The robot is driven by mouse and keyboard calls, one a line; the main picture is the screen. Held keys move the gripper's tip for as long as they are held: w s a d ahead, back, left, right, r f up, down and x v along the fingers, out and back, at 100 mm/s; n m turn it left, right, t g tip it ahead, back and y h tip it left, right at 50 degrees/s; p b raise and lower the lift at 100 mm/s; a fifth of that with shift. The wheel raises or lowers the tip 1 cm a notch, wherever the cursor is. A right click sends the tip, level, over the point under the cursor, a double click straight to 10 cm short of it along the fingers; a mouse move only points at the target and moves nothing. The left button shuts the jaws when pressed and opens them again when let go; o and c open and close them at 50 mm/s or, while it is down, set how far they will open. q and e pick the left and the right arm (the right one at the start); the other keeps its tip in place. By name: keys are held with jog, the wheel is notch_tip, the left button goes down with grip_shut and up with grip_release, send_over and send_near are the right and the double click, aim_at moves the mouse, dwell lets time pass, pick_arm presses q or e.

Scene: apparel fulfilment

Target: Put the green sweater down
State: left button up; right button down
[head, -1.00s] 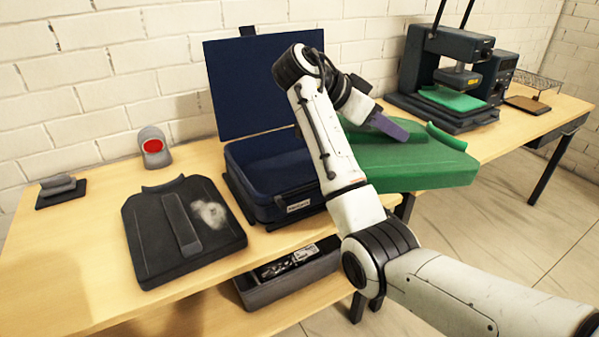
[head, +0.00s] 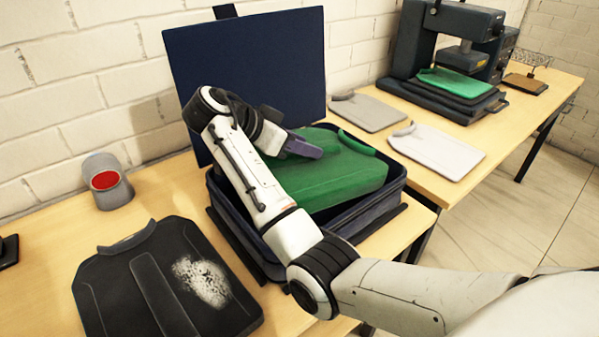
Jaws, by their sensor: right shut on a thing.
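The green sweater (head: 335,185) is a flat folded piece with a raised collar at its right end. It is over the opening of the dark blue suitcase (head: 375,212), inside the rim's outline, and looks slightly tilted. My right gripper (head: 312,147) is shut on the sweater's back left edge. My forearm hides the sweater's left end and part of the suitcase. I cannot tell whether the sweater's underside touches the suitcase floor. My left gripper is not in view.
The open lid (head: 250,75) stands behind the suitcase. A dark sweater (head: 130,285) with a pale patch lies at the front left, near a grey cup-like object with a red face (head: 106,182). Grey (head: 367,112) and white (head: 437,150) garments lie right, before a press (head: 450,50) holding a green piece.

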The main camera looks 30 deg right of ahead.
notch_tip(320, 180, down, 6)
jog(key=shift+r, duration=0.15)
dwell(0.3)
jog(key=c, duration=1.2)
grip_release()
jog(key=v, duration=0.7)
jog(key=shift+a+r+b, duration=0.15)
jog(key=shift+a+b, duration=0.05)
jog(key=shift+b, duration=0.15)
